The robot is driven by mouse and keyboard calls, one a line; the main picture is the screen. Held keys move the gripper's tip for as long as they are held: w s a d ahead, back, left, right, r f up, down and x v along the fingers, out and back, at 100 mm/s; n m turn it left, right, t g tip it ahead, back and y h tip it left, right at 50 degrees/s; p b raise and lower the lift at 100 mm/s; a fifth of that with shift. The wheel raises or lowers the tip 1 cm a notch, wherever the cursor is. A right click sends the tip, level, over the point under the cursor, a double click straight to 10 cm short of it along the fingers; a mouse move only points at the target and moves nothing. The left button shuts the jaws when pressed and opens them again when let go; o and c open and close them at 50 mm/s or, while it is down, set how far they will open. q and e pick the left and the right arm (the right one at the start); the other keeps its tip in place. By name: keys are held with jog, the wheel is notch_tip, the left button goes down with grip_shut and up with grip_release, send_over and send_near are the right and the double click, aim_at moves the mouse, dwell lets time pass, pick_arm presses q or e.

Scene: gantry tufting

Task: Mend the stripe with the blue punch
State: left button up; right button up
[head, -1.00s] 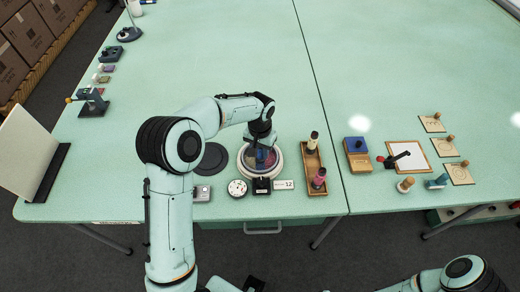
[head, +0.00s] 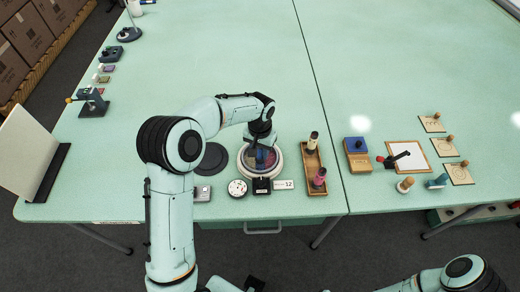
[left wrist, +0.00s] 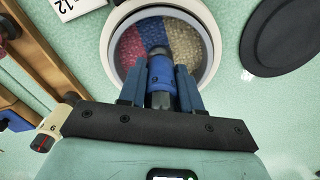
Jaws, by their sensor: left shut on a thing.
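A round hoop (head: 246,168) with a white rim stands near the table's front edge. Its cloth shows red, blue and tan tufted bands in the left wrist view (left wrist: 188,42). My left gripper (left wrist: 160,88) is shut on the blue punch (left wrist: 161,72), which also shows as a blue spot in the head view (head: 262,155). The punch points toward the hoop's cloth, over the blue band. Its tip is hidden, so I cannot tell if it touches. My right gripper is not in view; only part of that arm shows at the lower right.
A wooden tray (head: 310,183) with a pink punch (head: 319,178) and a dark-and-cream one stands right of the hoop. A dark disc (head: 211,160) lies left. A dial (head: 237,188), a black block (head: 262,186) and a "12" card (head: 284,185) sit in front.

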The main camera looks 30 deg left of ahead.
pick_arm(q)
jog(key=shift+w+r+p, duration=0.1)
jog(key=shift+r+p, duration=1.45)
jog(key=shift+r, duration=1.9)
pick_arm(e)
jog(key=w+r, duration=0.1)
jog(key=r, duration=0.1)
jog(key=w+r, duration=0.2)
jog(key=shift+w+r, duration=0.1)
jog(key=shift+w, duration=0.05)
